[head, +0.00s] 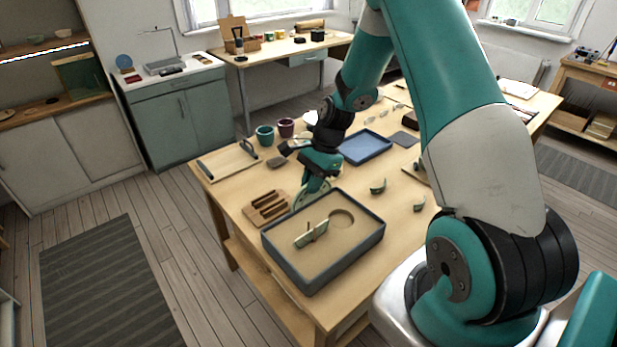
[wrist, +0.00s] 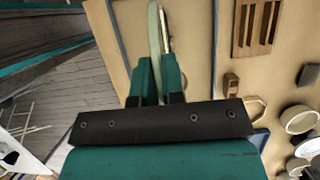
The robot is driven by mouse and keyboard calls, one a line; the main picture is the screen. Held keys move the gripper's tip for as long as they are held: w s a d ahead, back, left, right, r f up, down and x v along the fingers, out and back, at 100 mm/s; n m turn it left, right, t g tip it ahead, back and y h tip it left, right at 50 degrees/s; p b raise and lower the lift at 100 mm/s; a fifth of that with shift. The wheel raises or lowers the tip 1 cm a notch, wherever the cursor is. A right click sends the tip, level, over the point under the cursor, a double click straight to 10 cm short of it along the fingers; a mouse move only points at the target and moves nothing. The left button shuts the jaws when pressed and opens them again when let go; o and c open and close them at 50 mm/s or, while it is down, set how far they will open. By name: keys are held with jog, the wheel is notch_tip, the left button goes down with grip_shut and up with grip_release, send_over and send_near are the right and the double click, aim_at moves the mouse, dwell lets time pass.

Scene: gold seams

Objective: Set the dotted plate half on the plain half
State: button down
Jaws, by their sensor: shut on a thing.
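My gripper (head: 314,184) is shut on a pale green plate half (head: 304,196), at the far side of the sand tray (head: 275,256). In the wrist view my gripper (wrist: 157,78) grips this half, seen edge-on (wrist: 153,35); its dots do not show. Another plate half (head: 311,235) stands on edge in the sand, apart from the held one in the head view. I take it for the plain half. In the wrist view a thin cream edge (wrist: 165,30) shows just right of the held half; the gap between them is hard to judge.
A slotted wooden rack (head: 266,207) stands left of the tray. Green shards (head: 378,186) lie on the table to the right. A blue tray (head: 366,147) and two cups, green (head: 265,135) and dark red (head: 286,127), stand farther back. A round hollow (head: 342,218) marks the sand.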

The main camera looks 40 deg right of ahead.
aim_at(309, 202)
jog(key=shift+f+b, duration=1.65)
jog(key=shift+f, duration=0.2)
jog(key=shift+f+b, duration=1.4)
jog(key=shift+f, duration=1.15)
jog(key=shift+p, duration=0.9)
jog(key=shift+f+b, duration=0.7)
jog(key=shift+f, duration=0.35)
jog(key=shift+p, duration=0.4)
dwell(0.7)
jog(key=shift+f, duration=0.15)
dwell(0.4)
